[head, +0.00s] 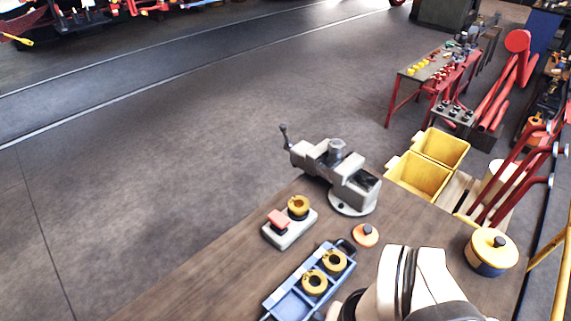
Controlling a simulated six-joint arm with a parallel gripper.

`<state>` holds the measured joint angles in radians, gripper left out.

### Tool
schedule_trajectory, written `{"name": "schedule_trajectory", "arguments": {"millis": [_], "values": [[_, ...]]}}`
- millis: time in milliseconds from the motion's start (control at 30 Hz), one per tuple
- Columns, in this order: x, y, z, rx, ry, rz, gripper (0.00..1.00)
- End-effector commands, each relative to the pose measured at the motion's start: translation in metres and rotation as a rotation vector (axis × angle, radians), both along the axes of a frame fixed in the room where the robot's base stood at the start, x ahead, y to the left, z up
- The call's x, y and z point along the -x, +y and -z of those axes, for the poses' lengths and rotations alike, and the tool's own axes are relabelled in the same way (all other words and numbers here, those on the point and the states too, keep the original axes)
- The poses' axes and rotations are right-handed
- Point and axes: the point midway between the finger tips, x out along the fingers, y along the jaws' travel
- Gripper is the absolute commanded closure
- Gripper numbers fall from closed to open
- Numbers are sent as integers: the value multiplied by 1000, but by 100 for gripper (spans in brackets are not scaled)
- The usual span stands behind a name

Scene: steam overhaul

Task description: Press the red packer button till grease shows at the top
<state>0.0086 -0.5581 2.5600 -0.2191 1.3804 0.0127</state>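The packer is a small pale grey block (290,236) on the wooden bench. The red button (279,217) stands raised on the left part of its top. White links of my arm show at the bottom edge. My gripper is not in view, and nothing is seen touching the button.
A blue tray (280,301) holding two yellow rings (325,271) lies in front of the packer. A grey vise (338,172) stands behind it. An orange lidded pot (365,235) and a larger yellow-lidded pot (491,250) are to the right. Yellow bins (420,176) stand beyond the bench.

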Motion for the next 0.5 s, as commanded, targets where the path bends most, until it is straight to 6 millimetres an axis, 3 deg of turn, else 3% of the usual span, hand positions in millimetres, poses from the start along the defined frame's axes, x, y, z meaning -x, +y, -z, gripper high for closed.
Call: {"name": "schedule_trajectory", "arguments": {"millis": [67, 500], "values": [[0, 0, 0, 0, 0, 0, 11], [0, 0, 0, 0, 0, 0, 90]]}}
